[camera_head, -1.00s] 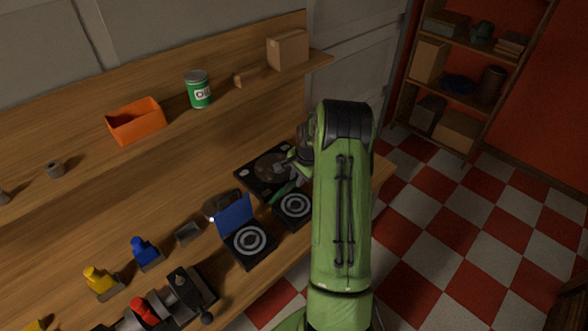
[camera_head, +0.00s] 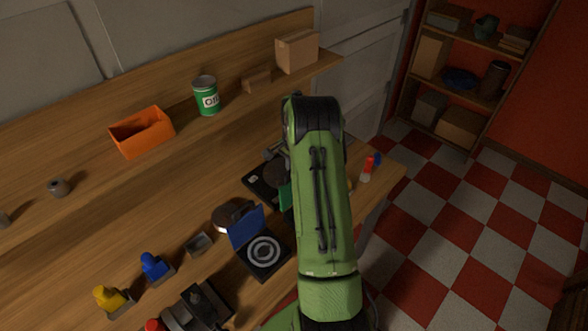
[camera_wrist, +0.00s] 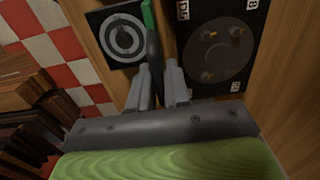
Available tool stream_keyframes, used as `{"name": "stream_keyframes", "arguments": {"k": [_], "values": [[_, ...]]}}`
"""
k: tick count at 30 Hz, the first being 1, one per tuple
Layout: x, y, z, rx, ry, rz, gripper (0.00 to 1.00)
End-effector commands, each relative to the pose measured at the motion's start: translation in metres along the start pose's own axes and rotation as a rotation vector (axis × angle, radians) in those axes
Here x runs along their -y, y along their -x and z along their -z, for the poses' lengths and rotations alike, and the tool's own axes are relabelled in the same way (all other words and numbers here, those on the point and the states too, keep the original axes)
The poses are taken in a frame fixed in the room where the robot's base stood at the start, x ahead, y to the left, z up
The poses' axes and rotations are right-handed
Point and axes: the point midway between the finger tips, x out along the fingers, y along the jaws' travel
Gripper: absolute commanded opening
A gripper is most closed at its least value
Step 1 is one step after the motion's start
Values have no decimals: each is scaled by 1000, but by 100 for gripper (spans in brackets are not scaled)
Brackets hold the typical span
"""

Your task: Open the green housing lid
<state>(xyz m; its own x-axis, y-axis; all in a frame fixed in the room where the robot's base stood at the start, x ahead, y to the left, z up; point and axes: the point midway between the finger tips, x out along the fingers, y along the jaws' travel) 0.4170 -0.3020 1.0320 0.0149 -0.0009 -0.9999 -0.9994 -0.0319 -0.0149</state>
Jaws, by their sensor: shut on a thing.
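The green housing lid (camera_head: 286,196) stands raised at the back of its housing, just left of my arm in the head view. In the wrist view the lid (camera_wrist: 149,18) shows nearly edge-on, with a green end and a dark strip. The green housing's base (camera_wrist: 122,36) lies beside it, its ringed disc uncovered. My gripper (camera_wrist: 160,78) has its fingers on either side of the lid and is shut on it. In the head view my arm hides the gripper's fingertips and most of this housing.
The blue-lidded housing (camera_head: 262,254) stands open to the left. A black plate with a round disc (camera_wrist: 218,50) lies close beside the lid. A red-topped item (camera_head: 367,168) stands near the bench's right end. The shelf above holds an orange bin (camera_head: 142,134) and a green can (camera_head: 206,97).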

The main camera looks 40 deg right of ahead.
Motion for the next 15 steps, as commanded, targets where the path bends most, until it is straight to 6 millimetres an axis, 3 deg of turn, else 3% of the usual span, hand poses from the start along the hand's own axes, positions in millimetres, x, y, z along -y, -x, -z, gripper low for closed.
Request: {"name": "stream_keyframes", "arguments": {"k": [9, 10, 13, 15], "values": [[0, -1, -1, 2, 3, 0, 0], [0, -1, -1, 3, 3, 0, 19], [0, -1, -1, 2, 3, 0, 33], [0, 0, -1, 2, 2, 0, 33]]}}
